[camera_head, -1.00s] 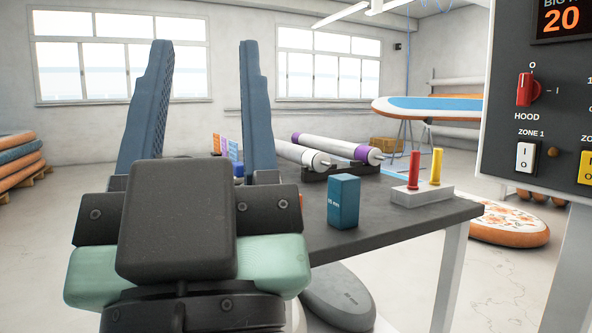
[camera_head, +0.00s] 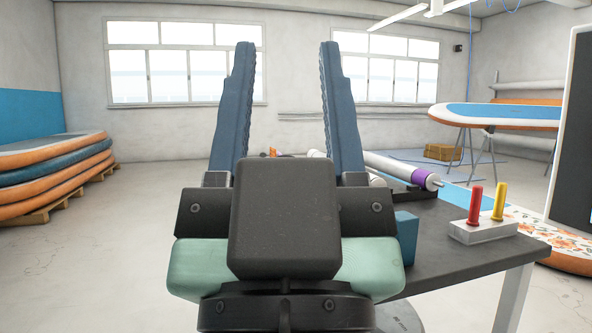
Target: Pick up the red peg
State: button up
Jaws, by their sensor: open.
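The red peg (camera_head: 475,206) stands upright in a light grey block (camera_head: 482,232) on the right part of the dark table. A yellow peg (camera_head: 499,203) stands upright in the same block, just right of it. My gripper (camera_head: 286,50) is in the middle of the view, its two long blue fingers pointing up and spread wide apart. Nothing is between the fingertips. The gripper is to the left of the red peg and apart from it.
The dark table (camera_head: 450,255) runs behind and right of my gripper. A blue box (camera_head: 406,238) on it is partly hidden by my gripper. A roll with a purple band (camera_head: 426,179) lies behind. Stacked boards (camera_head: 50,180) stand far left. A dark panel (camera_head: 572,135) is at the right edge.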

aim_at(472, 221)
jog(key=i+j+z, duration=0.15)
jog(key=j, duration=0.3)
jog(key=i+j+z, duration=0.2)
jog(key=j, duration=0.25)
jog(key=i+j+z, duration=0.15)
jog(key=j, duration=0.35)
jog(key=i+j+z, duration=0.15)
jog(key=j, duration=0.4)
jog(key=i+j+z, duration=0.2)
jog(key=j, duration=0.3)
jog(key=j+z, duration=0.15)
jog(key=j, duration=0.4)
